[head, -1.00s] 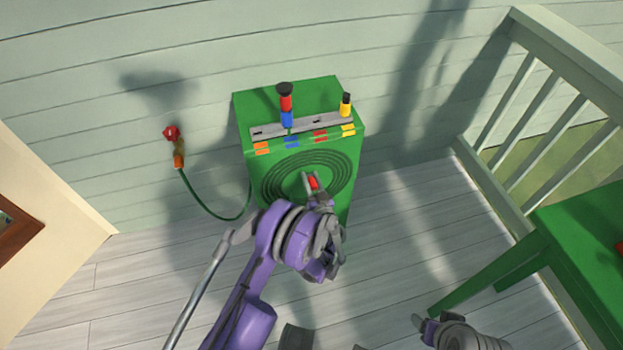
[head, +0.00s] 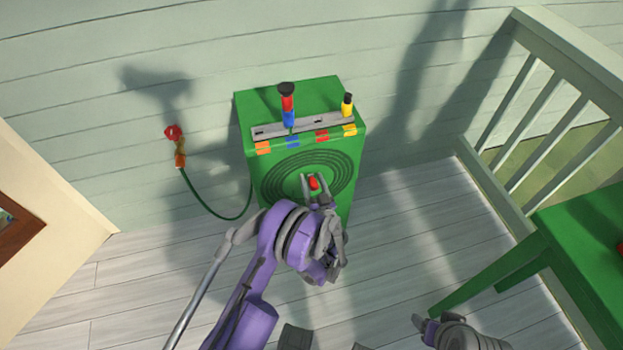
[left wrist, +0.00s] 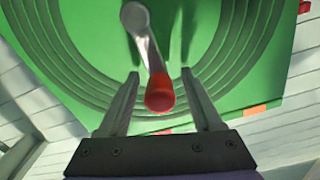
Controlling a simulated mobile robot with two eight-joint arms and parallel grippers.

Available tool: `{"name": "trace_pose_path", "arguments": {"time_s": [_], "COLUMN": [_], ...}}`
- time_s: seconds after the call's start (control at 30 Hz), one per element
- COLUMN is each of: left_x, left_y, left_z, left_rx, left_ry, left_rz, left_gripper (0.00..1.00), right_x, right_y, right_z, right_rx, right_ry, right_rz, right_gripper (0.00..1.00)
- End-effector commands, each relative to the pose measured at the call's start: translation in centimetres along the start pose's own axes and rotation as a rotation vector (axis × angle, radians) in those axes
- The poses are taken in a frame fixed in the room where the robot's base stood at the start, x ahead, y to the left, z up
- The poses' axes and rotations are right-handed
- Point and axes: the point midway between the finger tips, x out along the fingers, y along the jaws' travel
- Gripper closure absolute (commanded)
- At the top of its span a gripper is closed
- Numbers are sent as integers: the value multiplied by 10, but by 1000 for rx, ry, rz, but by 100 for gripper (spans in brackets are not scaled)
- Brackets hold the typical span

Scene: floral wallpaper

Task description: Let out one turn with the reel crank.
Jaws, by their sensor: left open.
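The green hose reel box (head: 253,162) stands against the wall, with dark coil rings on its front face. The reel crank has a grey arm and a red knob (head: 313,183). In the left wrist view the crank arm (left wrist: 142,35) runs from the top down to the red knob (left wrist: 159,93). My left gripper (head: 316,181) is open, with one finger on each side of the red knob. In the left wrist view small gaps show between the knob and both fingers (left wrist: 160,85). My right gripper (head: 425,322) is at the bottom right, away from the box; its jaws are unclear.
A grey slotted strip (head: 318,124) on the box top holds a red-and-blue handled nozzle (head: 287,105) and a yellow one (head: 347,105). A red tap (head: 172,132) with a green hose (head: 215,215) is left. A green table (head: 590,240) and railing stand right.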

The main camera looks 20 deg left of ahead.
Motion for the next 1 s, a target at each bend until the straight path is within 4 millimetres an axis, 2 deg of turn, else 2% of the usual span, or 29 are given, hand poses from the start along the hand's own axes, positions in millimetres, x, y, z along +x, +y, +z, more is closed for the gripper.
{"name": "trace_pose_path", "arguments": {"time_s": [0.3,0.5,0.7,1.0], "left_x": [-62,-92,-101,-100], "left_y": [1,1,0,0], "left_z": [-1,0,0,0], "left_rx": [-1,0,0,0], "left_ry": [0,0,-1,0], "left_rz": [2,2,-1,-1], "left_gripper": [34,34,34,34], "right_x": [-4,-1,0,0], "right_y": [0,0,0,0], "right_z": [-1,0,0,0], "right_rx": [0,0,0,0], "right_ry": [1,0,0,0], "right_rz": [0,0,0,0], "right_gripper": [34,34,34,34]}}
